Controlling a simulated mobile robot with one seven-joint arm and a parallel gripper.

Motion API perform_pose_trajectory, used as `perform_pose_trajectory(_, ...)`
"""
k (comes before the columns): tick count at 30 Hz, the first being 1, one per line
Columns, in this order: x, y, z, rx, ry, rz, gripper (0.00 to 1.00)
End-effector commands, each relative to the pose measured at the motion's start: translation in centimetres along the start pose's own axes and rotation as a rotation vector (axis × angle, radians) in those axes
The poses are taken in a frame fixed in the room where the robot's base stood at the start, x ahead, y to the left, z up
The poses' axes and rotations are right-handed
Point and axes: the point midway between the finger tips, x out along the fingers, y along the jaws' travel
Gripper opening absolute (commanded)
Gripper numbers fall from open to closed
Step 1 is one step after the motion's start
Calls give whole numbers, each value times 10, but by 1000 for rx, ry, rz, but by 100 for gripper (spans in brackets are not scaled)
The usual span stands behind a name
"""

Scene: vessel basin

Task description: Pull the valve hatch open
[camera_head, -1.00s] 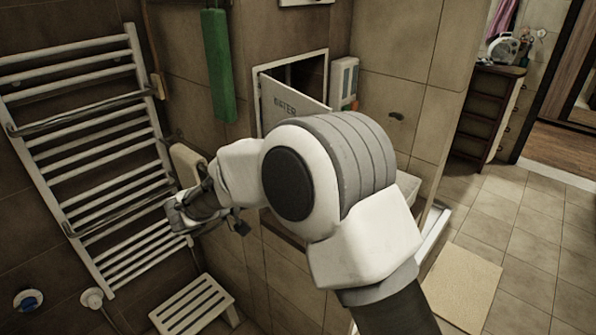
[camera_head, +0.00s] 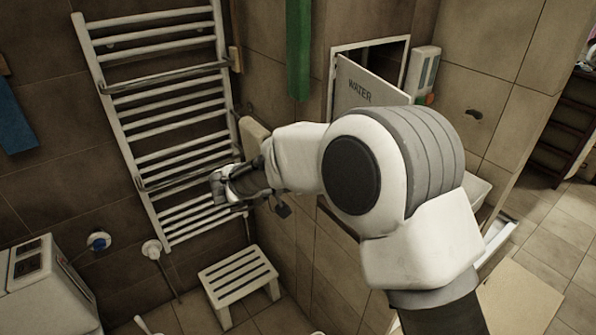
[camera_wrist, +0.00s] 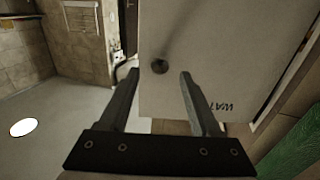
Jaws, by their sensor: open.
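The valve hatch (camera_head: 350,88) is a pale panel marked WATER. It stands ajar in its wall frame, with a dark gap showing above and behind it. My arm covers its lower part in the head view. In the wrist view the hatch (camera_wrist: 225,45) fills the middle, its lettering upside down, and a small dark round knob (camera_wrist: 159,66) sits on it. My gripper (camera_wrist: 158,75) is open, its two fingers pointing at the panel with the knob in line between their tips. I cannot tell whether the fingers touch the panel.
A towel rack (camera_head: 165,125) hangs on the left wall above a white slatted stool (camera_head: 238,277). A green hanging object (camera_head: 298,50) is left of the hatch, and a white dispenser (camera_head: 421,72) is right of it.

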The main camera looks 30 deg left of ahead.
Motion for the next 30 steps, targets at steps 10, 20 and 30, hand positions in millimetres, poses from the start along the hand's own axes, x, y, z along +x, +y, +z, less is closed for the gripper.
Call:
perform_pose_trajectory(10,-86,0,1,-1,1,-2,64)
perform_pose_trajectory(20,-125,0,1,-2,1,0,64)
perform_pose_trajectory(30,-134,0,1,-2,0,1,64)
